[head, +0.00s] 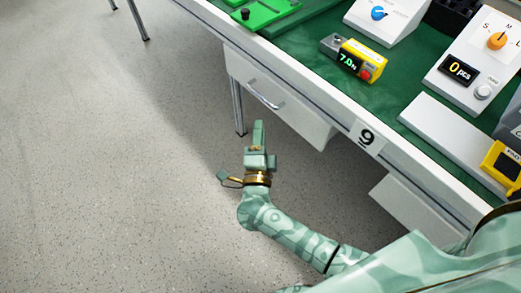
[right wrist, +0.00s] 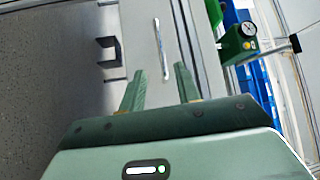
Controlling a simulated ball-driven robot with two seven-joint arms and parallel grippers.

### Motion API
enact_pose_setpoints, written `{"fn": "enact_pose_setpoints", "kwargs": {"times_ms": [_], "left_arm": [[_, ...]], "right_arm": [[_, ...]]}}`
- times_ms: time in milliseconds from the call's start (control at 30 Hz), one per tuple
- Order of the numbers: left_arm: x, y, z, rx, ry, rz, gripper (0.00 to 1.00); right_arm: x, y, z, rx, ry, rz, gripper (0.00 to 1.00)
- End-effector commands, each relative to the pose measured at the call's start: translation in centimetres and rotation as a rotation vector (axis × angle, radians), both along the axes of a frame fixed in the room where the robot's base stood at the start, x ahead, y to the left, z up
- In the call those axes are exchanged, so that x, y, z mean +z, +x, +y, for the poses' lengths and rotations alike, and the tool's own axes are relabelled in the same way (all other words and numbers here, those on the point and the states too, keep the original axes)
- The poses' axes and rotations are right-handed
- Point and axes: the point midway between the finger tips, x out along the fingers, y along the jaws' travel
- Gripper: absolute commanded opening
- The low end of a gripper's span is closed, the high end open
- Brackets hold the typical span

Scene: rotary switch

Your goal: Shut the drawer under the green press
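The white drawer (head: 290,115) hangs under the left part of the table, with a silver bar handle (head: 265,97) on its front. How far it is pulled out is hard to tell. The green press shows in the right wrist view (right wrist: 238,43) with a round gauge; in the head view only green parts (head: 262,10) show at the top edge. My right gripper (head: 258,127) is below and in front of the drawer, empty. In the right wrist view its two fingers (right wrist: 160,75) are apart, with the handle (right wrist: 160,48) beyond them, not touched. My left gripper is not in view.
The table edge (head: 366,137) with a "9" label runs above the drawer. Another white unit (head: 405,205) is under the table at right. Table legs (head: 238,105) stand near the drawer. Grey floor (head: 110,150) at left is clear.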

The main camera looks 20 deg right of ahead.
Motion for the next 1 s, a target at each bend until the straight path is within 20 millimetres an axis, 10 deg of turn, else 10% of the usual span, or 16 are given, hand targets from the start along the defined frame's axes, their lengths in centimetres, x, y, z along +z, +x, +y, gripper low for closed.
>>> {"fn": "enact_pose_setpoints", "kwargs": {"times_ms": [300,1000], "left_arm": [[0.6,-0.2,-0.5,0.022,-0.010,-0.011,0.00],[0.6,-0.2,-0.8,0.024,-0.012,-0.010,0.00]], "right_arm": [[-0.7,-4.7,2.3,-0.001,0.001,0.001,0.33],[-0.7,-5.0,2.7,0.020,-0.020,0.005,0.33]]}}
